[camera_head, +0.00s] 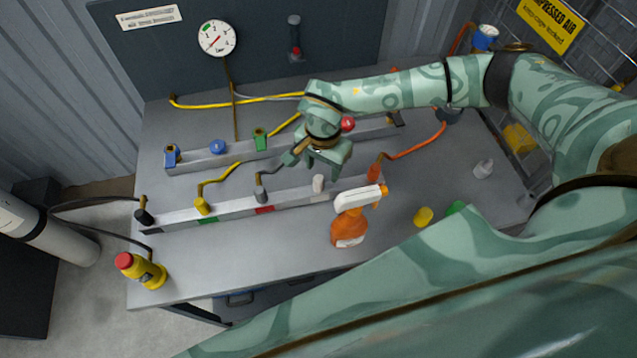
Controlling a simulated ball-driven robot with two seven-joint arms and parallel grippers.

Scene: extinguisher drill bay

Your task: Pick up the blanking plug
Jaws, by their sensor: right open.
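A pale, off-white plug (318,183) stands upright on the front manifold rail (285,203), between the grey and the orange hose connectors. It looks like the blanking plug, though no label shows. My right gripper (323,169) is over the bench just behind and above this plug, with its jaws pointing down. It is open, its fingers are apart, and nothing shows between them. I cannot tell whether a finger touches the plug. My left gripper is not in view.
An orange spray bottle (348,229) stands in front of the rail. The rear rail (233,155) carries several fittings. An orange hose (417,147) curves right.

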